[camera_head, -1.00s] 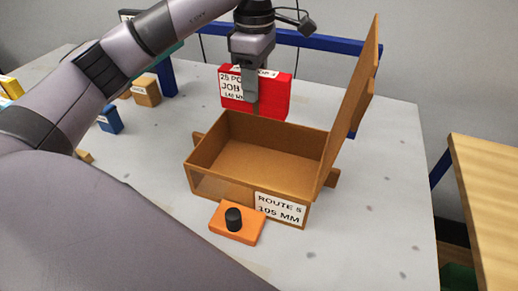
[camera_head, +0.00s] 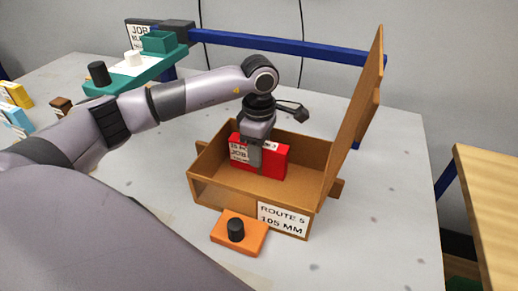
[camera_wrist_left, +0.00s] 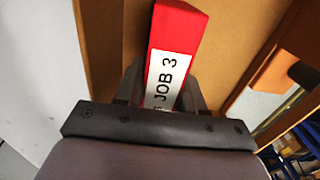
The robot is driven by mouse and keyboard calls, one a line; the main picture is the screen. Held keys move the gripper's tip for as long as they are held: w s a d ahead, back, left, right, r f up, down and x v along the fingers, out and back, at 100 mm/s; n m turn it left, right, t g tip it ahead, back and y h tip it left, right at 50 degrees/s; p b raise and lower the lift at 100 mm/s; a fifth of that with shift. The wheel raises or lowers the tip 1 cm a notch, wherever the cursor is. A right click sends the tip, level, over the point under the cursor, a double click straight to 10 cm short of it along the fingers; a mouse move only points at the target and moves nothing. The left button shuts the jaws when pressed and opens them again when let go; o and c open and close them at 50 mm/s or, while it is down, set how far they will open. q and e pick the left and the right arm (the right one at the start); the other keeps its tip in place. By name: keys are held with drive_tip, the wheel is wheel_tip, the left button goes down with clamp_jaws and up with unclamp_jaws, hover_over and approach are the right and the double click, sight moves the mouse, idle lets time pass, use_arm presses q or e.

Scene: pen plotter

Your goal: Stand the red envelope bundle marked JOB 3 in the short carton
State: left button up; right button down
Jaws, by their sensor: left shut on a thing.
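The red envelope bundle (camera_head: 271,161) stands upright inside the carton, with a white JOB label on its face. In the left wrist view the bundle (camera_wrist_left: 182,25) shows a white label reading JOB 3. My left gripper (camera_head: 254,163) is shut on the bundle from above; its fingers also show in the left wrist view (camera_wrist_left: 161,88). The brown carton (camera_head: 226,191) has a label reading ROUTE 5, 105 MM, and its lid stands raised at the right. Whether the bundle touches the carton floor is hard to tell. My right gripper is not in view.
An orange block with a black knob (camera_head: 238,234) sits in front of the carton. A teal plotter part (camera_head: 150,62) and a blue rail (camera_head: 290,48) are behind. Small coloured packs (camera_head: 14,118) lie at the far left. The table right of the carton is clear.

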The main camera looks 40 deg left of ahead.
use_arm(q)
drive_tip(key=shift+f, duration=0.1)
drive_tip(key=o, duration=1.1)
wheel_tip(320, 180, up, 12)
drive_tip(key=shift+r, duration=0.2)
